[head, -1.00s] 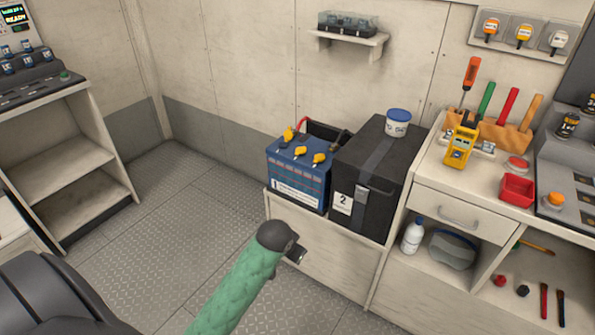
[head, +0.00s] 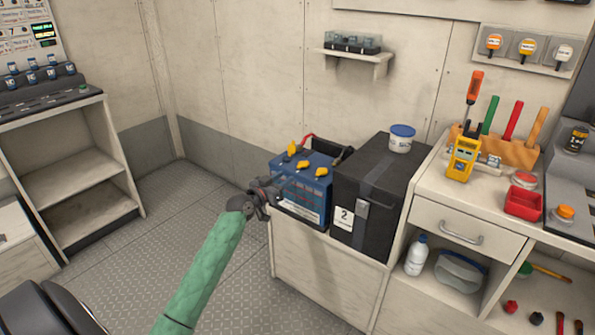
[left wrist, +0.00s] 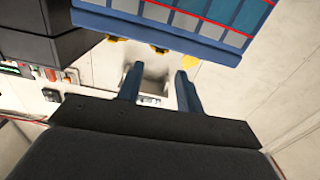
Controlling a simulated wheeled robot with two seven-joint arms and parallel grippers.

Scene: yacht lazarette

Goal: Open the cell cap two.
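A blue battery (head: 306,210) with yellow cell caps on top stands on the low cabinet. Three caps show: a back one (head: 292,148), a middle one (head: 303,165) and a front right one (head: 320,170). I see no numbers on them, so I cannot tell which is two. All look seated. My left gripper (head: 277,186) is in front of the battery's left side, below the caps. In the left wrist view its two fingers (left wrist: 160,82) are apart with nothing between them, and the battery (left wrist: 175,22) fills the top. My right gripper is out of view.
A black box (head: 372,200) marked 2 stands right beside the battery, with a white tub (head: 401,138) on top. A red hose or handle (head: 308,140) rises behind the caps. The workbench with tools (head: 455,205) is to the right. The floor at left is clear.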

